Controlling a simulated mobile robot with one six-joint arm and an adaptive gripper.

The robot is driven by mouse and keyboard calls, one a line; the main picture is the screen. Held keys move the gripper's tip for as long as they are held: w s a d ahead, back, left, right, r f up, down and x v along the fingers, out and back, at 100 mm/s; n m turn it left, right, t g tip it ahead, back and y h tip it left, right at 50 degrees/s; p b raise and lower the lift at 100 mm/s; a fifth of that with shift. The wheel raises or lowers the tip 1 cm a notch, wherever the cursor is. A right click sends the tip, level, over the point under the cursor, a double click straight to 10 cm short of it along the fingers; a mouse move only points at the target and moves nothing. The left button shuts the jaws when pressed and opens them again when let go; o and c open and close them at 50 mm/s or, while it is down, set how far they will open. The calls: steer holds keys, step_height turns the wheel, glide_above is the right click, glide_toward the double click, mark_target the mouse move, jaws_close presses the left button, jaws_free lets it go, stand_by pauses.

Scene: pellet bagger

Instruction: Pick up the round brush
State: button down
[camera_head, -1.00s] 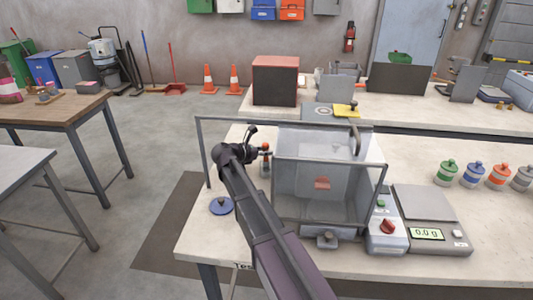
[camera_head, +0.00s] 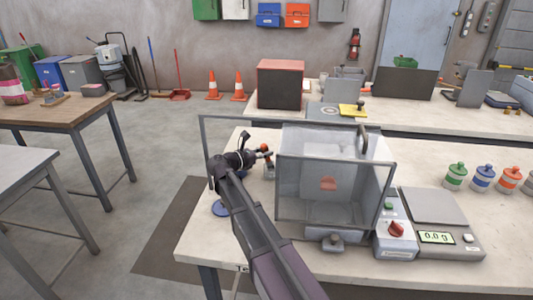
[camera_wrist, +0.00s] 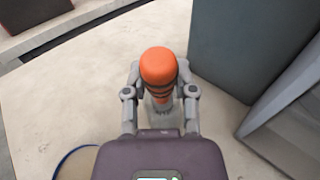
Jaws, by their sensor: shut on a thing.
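The round brush has an orange rounded handle with dark bands and points up toward the camera in the wrist view (camera_wrist: 160,68). My gripper (camera_wrist: 160,92) is shut on it, with one finger on each side below the orange top. The lower end of the brush is mostly hidden by my gripper and the handle. In the head view the brush (camera_head: 264,148) shows as a small orange-topped piece at my gripper (camera_head: 258,156), just left of the clear-walled bagger. I cannot tell whether its lower end touches the table.
The bagger (camera_head: 335,215) with its metal frame stands close on the right. A blue disc (camera_head: 220,208) lies on the table (camera_head: 200,245) near its left edge. A scale (camera_head: 435,237) and several colour-banded jars (camera_head: 483,179) are farther right.

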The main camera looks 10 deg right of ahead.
mark_target(263, 145)
steer(key=shift+s+a+r+p, duration=0.15)
steer(key=shift+a+r+p, duration=0.1)
steer(key=shift+r+p, duration=0.7)
steer(key=shift+s+a+r+p, duration=0.1)
steer(key=shift+a+r+p, duration=0.1)
steer(key=shift+r+p, duration=0.7)
steer(key=s+a+r+y+p, duration=0.1)
steer(key=s+a+p, duration=0.3)
steer(key=a, duration=0.5)
steer(key=s+a+r+g+y+p, duration=0.1)
steer(key=s+a, duration=0.4)
steer(key=a, duration=0.5)
steer(key=shift+s+r+g+y+p, duration=0.3)
steer(key=shift+r+y+p, duration=0.15)
steer(key=shift+p, duration=0.9)
steer(key=shift+f, duration=0.1)
steer(key=shift+s, duration=0.15)
